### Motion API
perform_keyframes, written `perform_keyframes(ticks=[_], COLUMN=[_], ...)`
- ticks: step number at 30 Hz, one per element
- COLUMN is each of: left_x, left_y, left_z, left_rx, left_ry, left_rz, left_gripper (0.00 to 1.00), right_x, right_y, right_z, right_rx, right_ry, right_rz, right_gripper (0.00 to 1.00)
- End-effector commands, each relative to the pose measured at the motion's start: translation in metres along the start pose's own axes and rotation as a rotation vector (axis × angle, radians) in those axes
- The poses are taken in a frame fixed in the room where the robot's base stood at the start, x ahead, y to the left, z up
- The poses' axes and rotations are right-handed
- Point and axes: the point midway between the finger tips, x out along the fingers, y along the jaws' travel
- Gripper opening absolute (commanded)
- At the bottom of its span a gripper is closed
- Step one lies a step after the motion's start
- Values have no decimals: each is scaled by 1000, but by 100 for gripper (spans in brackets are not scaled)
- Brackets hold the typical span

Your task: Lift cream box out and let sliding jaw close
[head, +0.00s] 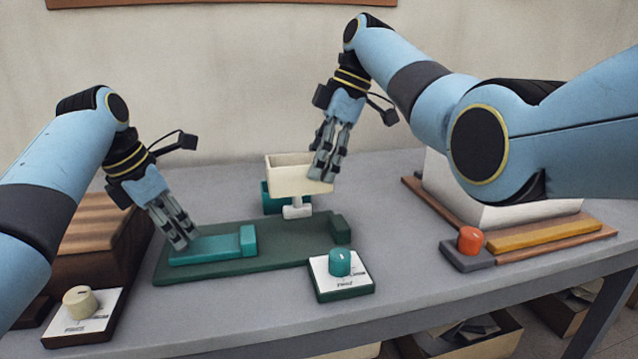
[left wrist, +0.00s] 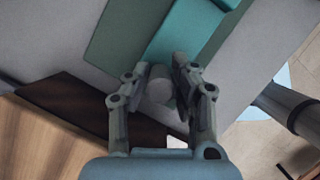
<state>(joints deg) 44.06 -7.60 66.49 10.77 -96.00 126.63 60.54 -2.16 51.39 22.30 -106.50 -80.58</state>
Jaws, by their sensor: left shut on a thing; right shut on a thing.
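The cream box (head: 285,176) is an open-topped box at the middle of the head view. It is above and behind the dark green base (head: 290,247), apart from it. My right gripper (head: 322,178) is shut on the box's right side. The teal sliding jaw (head: 208,249) lies on the left part of the base, with a gap to the raised green end block (head: 340,229). My left gripper (head: 182,242) is at the jaw's left end.
A teal block (head: 272,198) and a white stemmed piece (head: 297,209) show below the cream box. A teal-knob panel (head: 341,287) stands in front, a cream-knob panel (head: 82,317) at left. A wooden box (head: 105,240) is left; a white block and orange-knob panel (head: 469,248) are right.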

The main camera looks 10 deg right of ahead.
Motion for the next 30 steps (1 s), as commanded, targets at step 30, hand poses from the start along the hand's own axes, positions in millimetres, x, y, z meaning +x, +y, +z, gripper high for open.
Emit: perform_keyframes(ticks=[30], left_x=[-2], left_y=[0], left_z=[6], left_rx=[1], left_ry=[-2], left_rz=[8], left_gripper=[0], right_x=[-52], right_y=[0], right_z=[-22], right_rx=[-2], right_ry=[0], right_rz=[3], right_gripper=[31])
